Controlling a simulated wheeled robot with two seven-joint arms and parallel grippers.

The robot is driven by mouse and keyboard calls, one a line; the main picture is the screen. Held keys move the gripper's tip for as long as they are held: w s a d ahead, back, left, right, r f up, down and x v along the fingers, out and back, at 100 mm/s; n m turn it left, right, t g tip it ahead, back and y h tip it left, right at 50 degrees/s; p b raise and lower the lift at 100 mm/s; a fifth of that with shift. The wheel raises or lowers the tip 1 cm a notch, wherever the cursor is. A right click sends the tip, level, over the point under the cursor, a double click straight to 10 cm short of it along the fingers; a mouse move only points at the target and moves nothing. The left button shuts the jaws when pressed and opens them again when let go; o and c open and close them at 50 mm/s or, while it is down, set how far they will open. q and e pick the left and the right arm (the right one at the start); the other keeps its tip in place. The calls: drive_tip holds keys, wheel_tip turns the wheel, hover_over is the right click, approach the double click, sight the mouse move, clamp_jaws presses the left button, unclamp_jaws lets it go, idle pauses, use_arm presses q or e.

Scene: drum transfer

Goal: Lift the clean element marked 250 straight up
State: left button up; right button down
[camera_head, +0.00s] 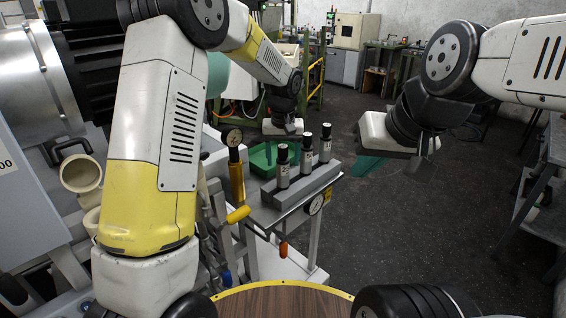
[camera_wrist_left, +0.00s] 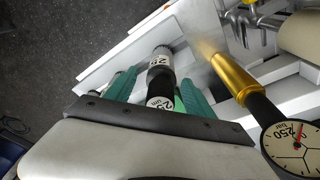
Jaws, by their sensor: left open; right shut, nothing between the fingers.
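The element marked 250 (camera_wrist_left: 160,58) has a dark top, a metal body and white labels. In the left wrist view it stands between the two green fingers of my left gripper (camera_wrist_left: 160,76), which is open; I cannot tell if either finger touches it. In the head view, my left gripper (camera_head: 283,130) is over the nearest element (camera_head: 283,170) of a row of three in a grey rack (camera_head: 300,187). The other two elements (camera_head: 307,157) (camera_head: 325,145) stand upright behind it; their marks are too small to read. My right gripper (camera_head: 372,166) is shut and empty, off to the right.
A gold-stemmed pressure gauge (camera_wrist_left: 235,78) stands close beside the left gripper; its dial also shows in the head view (camera_head: 234,138). A green tray (camera_head: 262,160) lies behind. Open floor is to the right.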

sight(283, 147)
use_arm(q)
drive_tip(key=shift+f, duration=0.35)
clamp_jaws()
drive_tip(key=shift+r, duration=0.15)
drive_tip(key=shift+r, duration=0.45)
drive_tip(key=r, duration=0.1)
drive_tip(key=s+r, duration=0.1)
drive_tip(key=shift+r, duration=0.3)
drive_tip(key=s+f, duration=0.1)
drive_tip(key=s, duration=1.4)
